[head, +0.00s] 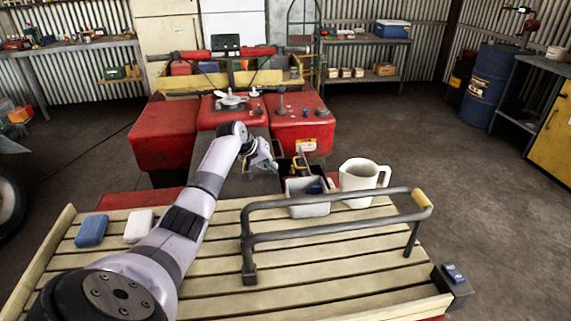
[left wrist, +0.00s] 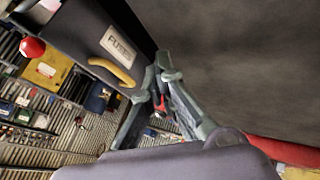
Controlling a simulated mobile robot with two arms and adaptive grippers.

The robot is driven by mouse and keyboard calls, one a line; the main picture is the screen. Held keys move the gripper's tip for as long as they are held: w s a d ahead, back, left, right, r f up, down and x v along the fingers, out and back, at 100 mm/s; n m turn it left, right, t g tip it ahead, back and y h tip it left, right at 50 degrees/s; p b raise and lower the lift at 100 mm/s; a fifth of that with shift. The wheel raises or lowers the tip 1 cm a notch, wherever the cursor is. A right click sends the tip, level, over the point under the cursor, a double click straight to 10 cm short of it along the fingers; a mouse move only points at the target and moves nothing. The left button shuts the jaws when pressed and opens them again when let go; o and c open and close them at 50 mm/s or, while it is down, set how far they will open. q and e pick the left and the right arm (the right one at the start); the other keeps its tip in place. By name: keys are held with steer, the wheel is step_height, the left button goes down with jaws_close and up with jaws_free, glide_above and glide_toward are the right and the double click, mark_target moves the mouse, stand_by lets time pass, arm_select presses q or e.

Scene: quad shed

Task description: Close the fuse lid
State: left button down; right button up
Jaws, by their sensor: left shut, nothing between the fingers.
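The fuse lid (left wrist: 85,25) is a dark panel with a pale "FUSE" label and a tan handle (left wrist: 112,73), at the upper left of the left wrist view. In the head view a small dark part with yellow on it (head: 301,166) shows behind the grey bin; how far the lid stands open is hard to tell there. My left gripper (head: 272,165) is shut and empty, just left of that part. In the left wrist view its fingertips (left wrist: 161,64) come together close beside the lid's edge; contact cannot be told. My right gripper is out of view.
A grey bin (head: 308,206) with a blue item and a white mug (head: 357,184) stand on the slatted rack behind a grey rail (head: 330,233). Blue (head: 91,231) and white (head: 139,226) blocks lie at the left. The red quad body (head: 165,130) lies beyond.

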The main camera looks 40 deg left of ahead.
arm_select(q)
steer(key=shift+w+d+f+p, duration=0.1)
steer(key=shift+w+d+p, duration=0.1)
steer(key=shift+w+d, duration=0.35)
steer(key=shift+w+d+f+p, duration=0.1)
steer(key=shift+w+d+p, duration=0.15)
steer(key=shift+w, duration=0.5)
steer(key=shift+w+d+f+p, duration=0.1)
steer(key=shift+w+d+p, duration=0.05)
steer(key=shift+w+d, duration=0.45)
steer(key=shift+a, duration=0.15)
steer(key=shift+w, duration=0.1)
